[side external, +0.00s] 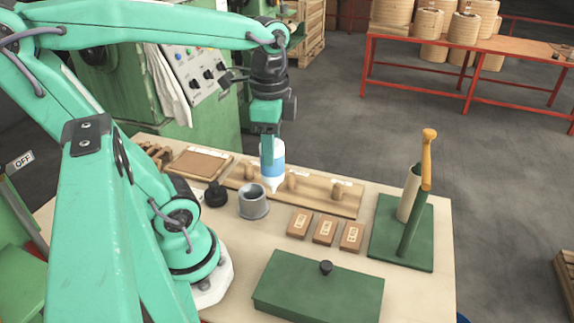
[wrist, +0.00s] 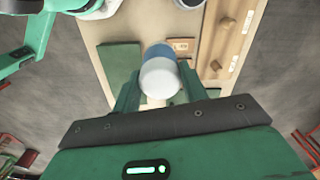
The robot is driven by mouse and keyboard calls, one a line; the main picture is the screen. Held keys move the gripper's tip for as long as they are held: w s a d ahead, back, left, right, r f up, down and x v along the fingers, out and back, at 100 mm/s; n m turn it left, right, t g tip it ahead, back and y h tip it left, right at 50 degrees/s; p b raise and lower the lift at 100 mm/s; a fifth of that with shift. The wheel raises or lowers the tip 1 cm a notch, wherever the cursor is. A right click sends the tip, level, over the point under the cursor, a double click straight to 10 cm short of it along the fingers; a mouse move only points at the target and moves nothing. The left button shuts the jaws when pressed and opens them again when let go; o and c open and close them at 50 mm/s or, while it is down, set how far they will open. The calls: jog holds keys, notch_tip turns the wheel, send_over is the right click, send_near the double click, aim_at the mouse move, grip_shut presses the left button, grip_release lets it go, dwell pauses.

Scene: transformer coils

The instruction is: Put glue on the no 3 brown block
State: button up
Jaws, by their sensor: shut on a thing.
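My gripper (side external: 270,145) is shut on a glue bottle (side external: 272,168), white with a blue band, and holds it upright with its tip down. The bottle is above the front edge of the wooden rack, behind the grey cup. It also shows between my fingers in the wrist view (wrist: 160,78). Three brown blocks with pale labels lie in a row to the right: left (side external: 299,222), middle (side external: 324,231) and right (side external: 351,238). The label numbers are too small to read surely. The wrist view shows one block (wrist: 181,45) beside the bottle; the others are hidden.
The wooden rack (side external: 335,206) with upright pegs lies behind the blocks. A grey cup (side external: 253,204) and a black knob-like piece (side external: 215,194) stand left of them. A green lidded box (side external: 300,290) is in front. A green stand (side external: 405,255) with an orange-handled tool is at right.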

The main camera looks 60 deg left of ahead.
jog(key=shift+r, duration=2.3)
jog(key=shift+w+f, duration=0.1)
jog(key=shift+w+f, duration=0.4)
jog(key=shift+f, duration=0.05)
jog(key=w+a+f, duration=0.1)
jog(key=w+f, duration=0.5)
jog(key=f, duration=0.4)
jog(key=shift+w+f, duration=0.2)
jog(key=shift+f, duration=0.2)
jog(key=shift+f, duration=2.85)
